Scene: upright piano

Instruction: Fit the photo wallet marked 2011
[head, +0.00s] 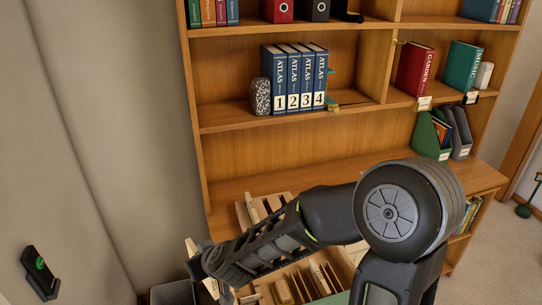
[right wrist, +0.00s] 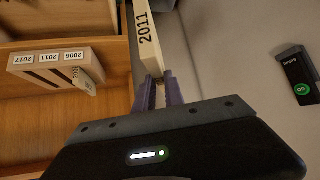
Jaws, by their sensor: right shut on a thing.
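A cream photo wallet (right wrist: 147,40) marked 2011 is held at its lower end between the fingertips of my right gripper (right wrist: 155,85). It stands out beyond the fingers in the right wrist view. A pale slotted holder (right wrist: 92,60) with labels 2017, 2011 and 2006 is at the left of that view, apart from the wallet. A small pale piece (right wrist: 84,82) sticks out at its 2006 end. The slots near the 2017 and 2011 labels look dark and empty. In the head view my right arm hides much of the desk. My left gripper is not in view.
A wooden bookcase (head: 300,155) with atlases (head: 294,78) rises behind the desk. A wooden tray with dividers (head: 283,293) lies partly under my arm. A grey bin (head: 173,293) stands at lower left. A black device (head: 40,272) with a green mark is at far left.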

